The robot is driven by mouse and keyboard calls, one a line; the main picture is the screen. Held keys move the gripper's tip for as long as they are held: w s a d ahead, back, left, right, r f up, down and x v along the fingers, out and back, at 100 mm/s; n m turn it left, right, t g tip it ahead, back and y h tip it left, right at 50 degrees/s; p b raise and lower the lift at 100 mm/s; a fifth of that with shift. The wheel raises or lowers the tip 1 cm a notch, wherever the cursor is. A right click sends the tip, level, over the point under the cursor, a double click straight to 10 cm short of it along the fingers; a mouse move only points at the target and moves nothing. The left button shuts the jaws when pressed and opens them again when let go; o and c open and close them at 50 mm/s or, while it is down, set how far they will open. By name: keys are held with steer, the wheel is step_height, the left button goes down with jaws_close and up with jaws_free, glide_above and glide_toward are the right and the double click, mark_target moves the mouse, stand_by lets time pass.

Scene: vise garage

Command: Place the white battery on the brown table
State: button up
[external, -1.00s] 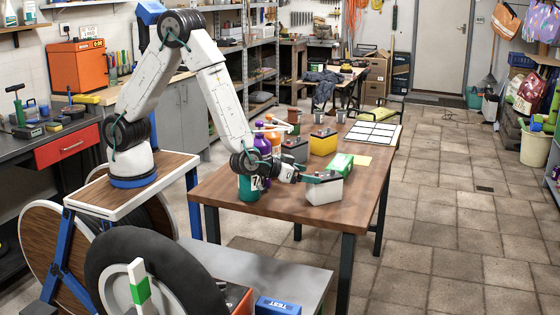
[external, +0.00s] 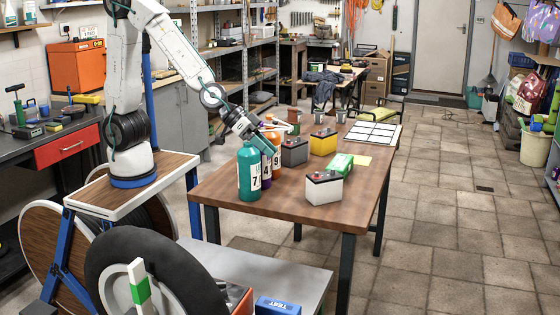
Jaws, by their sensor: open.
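The white battery (external: 323,190), with a dark top, stands upright on the brown table (external: 285,207) near its front right edge. My gripper (external: 268,145) is above the bottles at the table's left side, up and to the left of the battery and apart from it. Its jaws are open, and nothing shows between them.
A teal bottle (external: 249,173) marked 7 stands at the table's left, with purple and orange bottles close behind it. A grey battery (external: 294,152), a yellow battery (external: 323,142) and a green box (external: 341,163) stand farther back. A white gridded panel (external: 373,134) lies at the back right.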

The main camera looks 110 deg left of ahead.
steer(key=s+d+r+m+g+h, duration=0.1)
steer(key=s+r+m+g, duration=0.15)
steer(key=s, duration=0.45)
steer(key=s+d+r+m+g+h, duration=0.1)
steer(key=s+d+r+h, duration=0.15)
steer(key=s, duration=0.45)
steer(key=s+a+r+g+y, duration=0.1)
steer(key=s+a+g, duration=0.1)
steer(key=s, duration=0.8)
steer(key=s+a+r+m+g+y, duration=0.1)
steer(key=s+a+g+y, duration=0.1)
steer(key=s, duration=0.8)
steer(key=shift+s+a+g, duration=0.4)
steer(key=shift+a+g, duration=0.35)
